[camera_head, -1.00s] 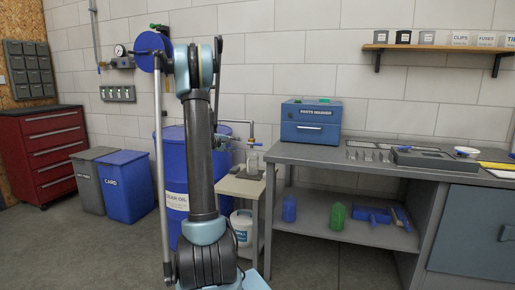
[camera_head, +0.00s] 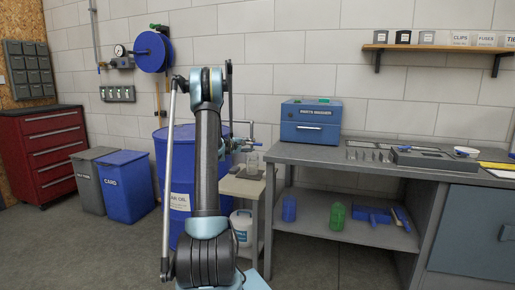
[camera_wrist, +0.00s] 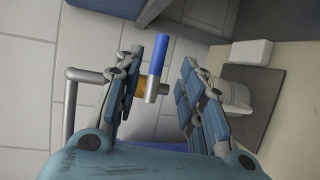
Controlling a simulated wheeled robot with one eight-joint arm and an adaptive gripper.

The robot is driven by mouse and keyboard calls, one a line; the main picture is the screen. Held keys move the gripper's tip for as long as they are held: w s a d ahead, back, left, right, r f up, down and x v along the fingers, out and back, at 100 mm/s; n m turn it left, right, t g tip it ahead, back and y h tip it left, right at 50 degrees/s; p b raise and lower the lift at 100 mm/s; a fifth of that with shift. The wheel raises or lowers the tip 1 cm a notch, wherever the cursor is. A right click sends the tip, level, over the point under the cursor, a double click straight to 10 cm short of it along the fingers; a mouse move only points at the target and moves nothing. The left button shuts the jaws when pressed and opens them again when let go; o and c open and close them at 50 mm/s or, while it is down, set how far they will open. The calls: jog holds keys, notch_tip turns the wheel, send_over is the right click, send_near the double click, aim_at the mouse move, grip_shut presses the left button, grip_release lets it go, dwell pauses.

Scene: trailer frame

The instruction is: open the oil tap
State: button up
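The oil tap has a blue lever (camera_wrist: 157,54) on a brass and grey body, joined to a grey pipe (camera_wrist: 85,75) in the wrist view. My gripper (camera_wrist: 162,66) is open, with one finger on each side of the lever; the lever appears apart from both fingers, nearer the left one. In the head view my gripper (camera_head: 240,146) is at the tap, beside the blue oil drum (camera_head: 180,172), and hides much of the tap. How deep the lever sits between the fingers is unclear.
A white bucket (camera_head: 241,226) is underneath. The grey workbench (camera_head: 350,158) with a blue parts washer (camera_head: 311,122) stands at right. The wall is close behind the tap.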

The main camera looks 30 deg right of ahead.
aim_at(257, 144)
jog(key=x, duration=0.8)
jog(key=shift+d, duration=0.1)
grip_shut()
